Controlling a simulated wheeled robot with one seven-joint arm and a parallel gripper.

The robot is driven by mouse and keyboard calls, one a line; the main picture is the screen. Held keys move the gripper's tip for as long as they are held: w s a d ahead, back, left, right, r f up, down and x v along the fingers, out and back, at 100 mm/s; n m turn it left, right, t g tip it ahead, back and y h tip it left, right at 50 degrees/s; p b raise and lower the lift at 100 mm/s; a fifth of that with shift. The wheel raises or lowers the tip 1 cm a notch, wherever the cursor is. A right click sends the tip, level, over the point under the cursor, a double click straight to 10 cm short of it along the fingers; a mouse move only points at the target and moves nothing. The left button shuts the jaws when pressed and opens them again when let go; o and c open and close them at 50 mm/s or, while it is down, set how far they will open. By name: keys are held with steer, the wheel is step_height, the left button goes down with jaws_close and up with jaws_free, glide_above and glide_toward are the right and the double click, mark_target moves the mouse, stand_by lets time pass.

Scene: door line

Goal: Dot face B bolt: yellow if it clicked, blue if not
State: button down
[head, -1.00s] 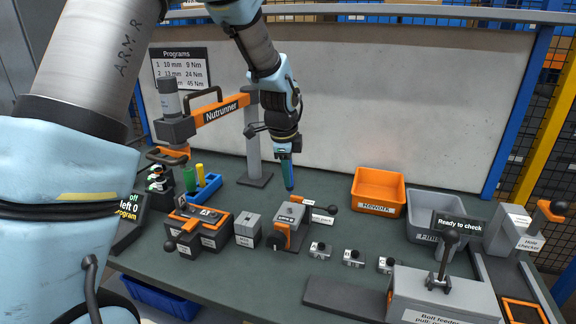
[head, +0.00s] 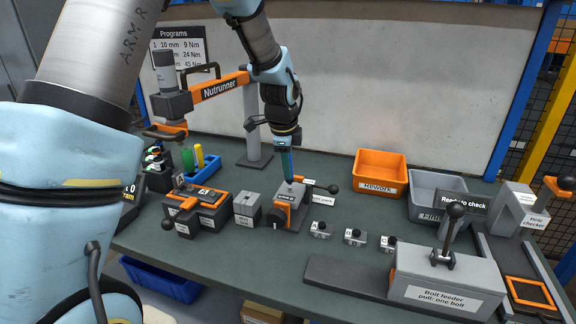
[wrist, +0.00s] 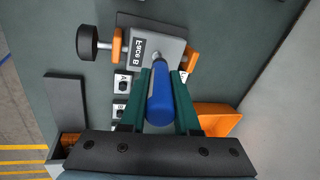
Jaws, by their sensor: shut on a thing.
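My gripper (head: 287,158) is shut on a blue marker (head: 290,163), held upright over the Face B block. The marker also shows in the wrist view (wrist: 160,102) between my green fingers (wrist: 163,100). The grey Face B block (head: 292,197), with orange side clamps and a black knob, stands mid-table; its label shows in the wrist view (wrist: 138,50). The marker's lower end is at or just above the block's top, beside the label. It hides most of the bolt there, so I cannot tell whether it touches. A yellow marker (head: 199,155) and a green one stand in the blue holder (head: 208,176).
The orange Nutrunner arm (head: 220,88) stands at the back left. Small lettered blocks (head: 354,237) are in front right. An orange rework bin (head: 380,172), a grey bin (head: 436,193) and the bolt feeder (head: 445,283) are to the right.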

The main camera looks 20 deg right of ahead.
steer(key=shift+f+b, duration=0.3)
steer(key=shift+f, duration=0.3)
stand_by(0.6)
stand_by(0.3)
steer(key=shift+r+p, duration=2.3)
steer(key=shift+r, duration=0.7)
